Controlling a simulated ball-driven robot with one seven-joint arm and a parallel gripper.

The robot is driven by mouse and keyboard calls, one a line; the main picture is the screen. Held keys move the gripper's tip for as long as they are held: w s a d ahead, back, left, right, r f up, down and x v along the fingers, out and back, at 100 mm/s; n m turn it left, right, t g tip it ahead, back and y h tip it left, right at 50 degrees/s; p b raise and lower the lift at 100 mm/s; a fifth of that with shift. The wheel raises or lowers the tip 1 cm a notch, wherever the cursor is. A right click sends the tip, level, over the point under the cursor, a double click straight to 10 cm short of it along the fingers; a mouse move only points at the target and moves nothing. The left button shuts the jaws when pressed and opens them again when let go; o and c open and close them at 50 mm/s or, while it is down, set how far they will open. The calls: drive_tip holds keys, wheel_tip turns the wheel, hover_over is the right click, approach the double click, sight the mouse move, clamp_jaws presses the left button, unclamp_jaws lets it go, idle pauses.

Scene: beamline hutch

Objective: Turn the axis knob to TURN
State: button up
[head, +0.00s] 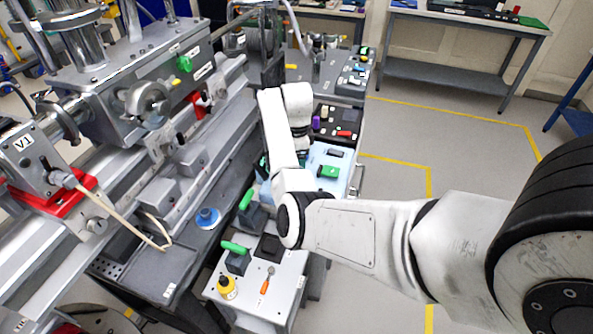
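I cannot tell which part is the axis knob, and no TURN mark is readable. A round blue knob-like piece (207,217) sits on the dark grey ledge in front of the beamline rail. A large metal handwheel or knob (148,104) is on the front of the grey beamline housing, and a small green knob (183,63) is above it. My white arm reaches in from the right, bends at a dark joint, and folds upward over the trolley tops. My gripper is not visible; the arm links hide that area.
A light cart (255,290) in front holds a yellow bottle (227,287), an orange screwdriver (267,280) and green-handled pieces (235,247). A cable loops from the valve block marked V1 (33,160). Grey floor with yellow lines (430,215) is open at right; a workbench (460,30) stands behind.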

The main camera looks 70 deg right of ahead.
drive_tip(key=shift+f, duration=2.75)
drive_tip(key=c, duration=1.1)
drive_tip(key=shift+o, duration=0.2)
